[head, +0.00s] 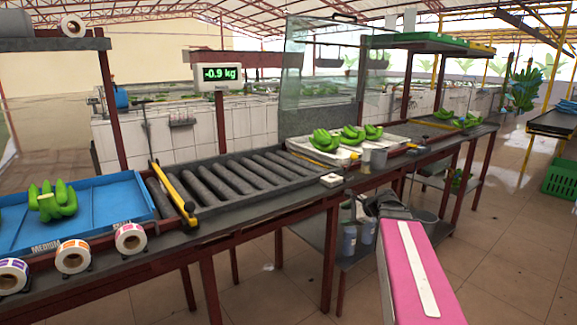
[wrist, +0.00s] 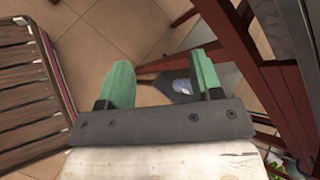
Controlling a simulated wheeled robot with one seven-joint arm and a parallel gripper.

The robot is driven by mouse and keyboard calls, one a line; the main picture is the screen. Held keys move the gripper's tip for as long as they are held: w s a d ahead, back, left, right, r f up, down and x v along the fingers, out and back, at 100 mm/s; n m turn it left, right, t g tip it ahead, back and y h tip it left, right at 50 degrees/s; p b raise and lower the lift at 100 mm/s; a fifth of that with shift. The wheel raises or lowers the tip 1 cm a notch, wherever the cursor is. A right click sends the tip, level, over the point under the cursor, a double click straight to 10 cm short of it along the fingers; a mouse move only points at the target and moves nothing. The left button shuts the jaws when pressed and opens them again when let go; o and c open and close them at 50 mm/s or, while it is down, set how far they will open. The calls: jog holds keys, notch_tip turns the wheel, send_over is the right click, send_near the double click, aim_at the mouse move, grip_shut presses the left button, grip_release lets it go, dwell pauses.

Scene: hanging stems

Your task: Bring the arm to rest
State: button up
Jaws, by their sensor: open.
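My gripper (wrist: 161,85) shows in the wrist view with two green fingers spread apart. It is open, with nothing between the fingers but the tiled floor and part of a bluish container behind. It hangs over the floor beside the dark red bench legs (wrist: 245,60). In the head view my pink arm (head: 425,275) reaches from the lower right toward the bench's front edge. The gripper itself cannot be made out there.
A long bench carries a blue tray (head: 105,212) with green bananas (head: 52,201), a roller conveyor (head: 235,182) and a white tray (head: 345,152) with banana clusters. Bottles (head: 350,238) stand on its lower shelf. A slatted wooden piece (wrist: 28,95) lies left in the wrist view.

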jog(key=s+a+f+n+g+h, duration=0.2)
jog(key=s+f+n+g+h, duration=0.1)
jog(key=s+f+n, duration=0.4)
jog(key=s+a+f+n+g+h, duration=0.1)
jog(key=s+f+n+g+h, duration=0.2)
jog(key=s+f+n+h, duration=0.2)
notch_tip(320, 180, down, 8)
jog(key=s+n, duration=0.3)
jog(key=n, duration=0.1)
jog(key=shift+a+r+n+h, duration=0.25)
jog(key=shift+a+n+h, duration=0.05)
jog(key=shift+a+h, duration=0.1)
